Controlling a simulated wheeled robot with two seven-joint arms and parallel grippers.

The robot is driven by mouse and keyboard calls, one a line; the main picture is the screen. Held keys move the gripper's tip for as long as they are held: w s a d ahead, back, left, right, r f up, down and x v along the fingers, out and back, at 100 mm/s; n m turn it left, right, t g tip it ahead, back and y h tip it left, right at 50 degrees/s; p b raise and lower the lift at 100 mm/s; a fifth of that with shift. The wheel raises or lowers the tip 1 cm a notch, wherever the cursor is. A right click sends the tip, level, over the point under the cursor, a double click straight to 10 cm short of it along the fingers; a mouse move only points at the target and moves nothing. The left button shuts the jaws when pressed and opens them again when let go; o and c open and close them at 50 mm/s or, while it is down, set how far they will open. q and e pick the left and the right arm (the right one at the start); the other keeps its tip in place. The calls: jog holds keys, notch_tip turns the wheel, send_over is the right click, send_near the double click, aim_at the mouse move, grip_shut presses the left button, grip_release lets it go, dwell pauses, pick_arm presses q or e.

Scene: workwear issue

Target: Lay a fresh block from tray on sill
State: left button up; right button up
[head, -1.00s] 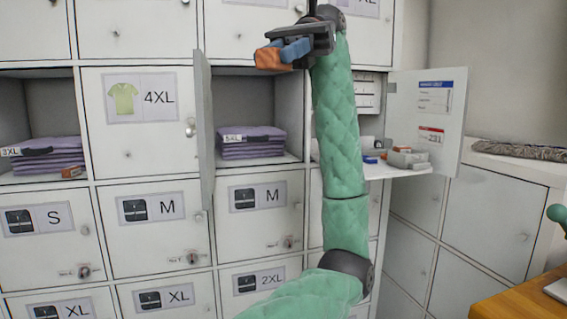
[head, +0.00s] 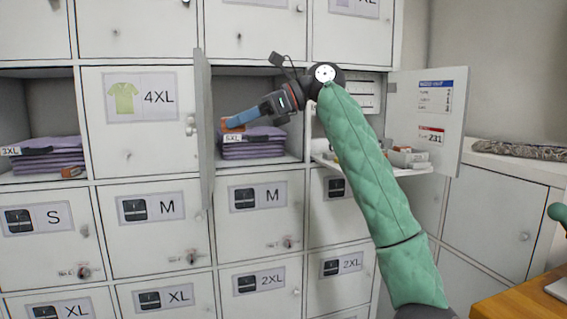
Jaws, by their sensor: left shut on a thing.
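My left gripper (head: 240,120) has blue fingers and is shut on an orange-brown block (head: 230,125). It holds the block at the mouth of the open 5XL compartment, by the upper left of a purple folded stack (head: 255,151). The compartment's sill (head: 238,166) is the white front edge below the stack; no block shows on it. A similar orange block (head: 72,172) lies at the front of the 3XL compartment at left. A pale shelf or tray (head: 425,171) at right bears several small items, partly hidden by my left arm. My right gripper is not in view.
An open locker door (head: 203,125) stands out just left of the 5XL compartment. Another open door (head: 428,115) with notices is at right. Closed lockers fill the rows below. A wooden table (head: 515,302) is at lower right.

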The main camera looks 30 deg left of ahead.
pick_arm(q)
jog(key=w+a+f+m+t+y, duration=0.2)
jog(key=w+a+f+m+t, duration=0.2)
jog(key=w+f, duration=0.25)
jog(key=m+t+h, duration=0.2)
jog(key=m+t, duration=0.9)
jog(key=t, duration=0.2)
send_near(285, 161)
jog(key=shift+g, duration=0.3)
jog(key=w+a+r, duration=0.1)
jog(key=a, duration=0.1)
jog(key=w+a+r+p, duration=0.1)
jog(key=w+a, duration=0.1)
jog(key=w+a+p, duration=0.1)
jog(key=w+a, duration=0.1)
jog(key=shift+w+a+r, duration=0.15)
jog(key=shift+a+r, duration=0.2)
jog(key=shift+r, duration=0.05)
jog(key=shift+w+a, duration=0.1)
jog(key=shift+a, duration=0.05)
jog(key=shift+f+p, duration=0.4)
jog(key=shift+f, duration=1.35)
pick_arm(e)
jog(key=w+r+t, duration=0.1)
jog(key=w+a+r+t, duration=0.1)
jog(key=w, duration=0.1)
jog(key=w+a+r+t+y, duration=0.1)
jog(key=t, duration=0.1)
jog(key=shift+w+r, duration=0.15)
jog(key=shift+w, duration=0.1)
